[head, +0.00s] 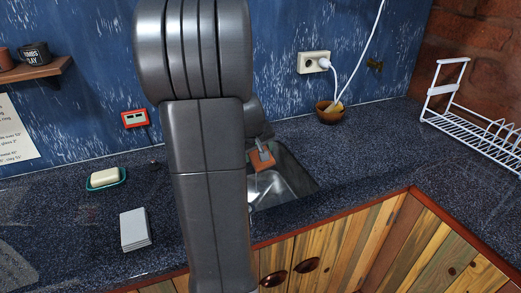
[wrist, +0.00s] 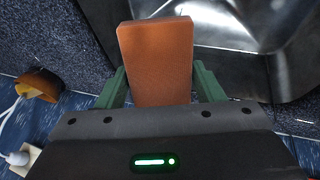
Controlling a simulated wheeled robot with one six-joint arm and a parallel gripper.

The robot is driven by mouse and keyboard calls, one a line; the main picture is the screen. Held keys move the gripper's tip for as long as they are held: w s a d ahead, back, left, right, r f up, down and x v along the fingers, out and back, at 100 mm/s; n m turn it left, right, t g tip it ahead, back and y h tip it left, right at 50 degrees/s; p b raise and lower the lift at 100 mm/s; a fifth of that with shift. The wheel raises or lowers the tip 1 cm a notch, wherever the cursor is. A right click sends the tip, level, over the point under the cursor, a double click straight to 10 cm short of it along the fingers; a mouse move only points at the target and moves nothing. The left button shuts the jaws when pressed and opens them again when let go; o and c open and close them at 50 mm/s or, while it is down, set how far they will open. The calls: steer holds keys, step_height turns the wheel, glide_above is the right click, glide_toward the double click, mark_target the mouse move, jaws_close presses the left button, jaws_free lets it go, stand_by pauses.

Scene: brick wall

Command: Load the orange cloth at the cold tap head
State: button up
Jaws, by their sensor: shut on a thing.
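The orange cloth (wrist: 157,60) looks like a flat orange-brown slab in the wrist view, upright between the green fingers of my gripper (wrist: 162,84). My gripper is shut on its sides. In the head view the cloth (head: 261,160) shows small at the back left of the steel sink (head: 283,184), just below my gripper (head: 262,148). It is over the sink basin; whether it touches anything there I cannot tell. No tap head can be made out in either view; my arm covers part of the sink area.
A wooden bowl (head: 329,112) stands behind the sink, below a wall socket (head: 314,62) with a white cable. A white dish rack (head: 475,124) is at right. Counter right of the sink is clear.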

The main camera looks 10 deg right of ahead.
mark_target(255, 164)
steer(key=shift+s+a+b, duration=0.25)
steer(key=shift+s+a, duration=0.1)
steer(key=shift+s, duration=0.4)
steer(key=shift+s+a+b, duration=0.25)
steer(key=shift+s+a, duration=0.05)
steer(key=shift+s, duration=0.45)
steer(key=shift+s+a+b, duration=0.25)
steer(key=shift+s+a, duration=0.1)
steer(key=shift+s, duration=0.4)
steer(key=shift+s+a+r, duration=0.2)
steer(key=shift+s+r, duration=0.15)
steer(key=shift+r, duration=0.15)
steer(key=shift+s+a+r+p, duration=0.3)
steer(key=shift+s+r, duration=0.2)
steer(key=shift+s, duration=0.15)
steer(key=shift+s+a+r+p, duration=0.25)
steer(key=shift+s+r+p, duration=0.1)
steer(key=shift+s+r, duration=0.25)
steer(key=shift+s+a+r+p, duration=0.3)
steer(key=shift+s+r, duration=0.1)
steer(key=shift+s, duration=0.3)
steer(key=shift+w, duration=0.1)
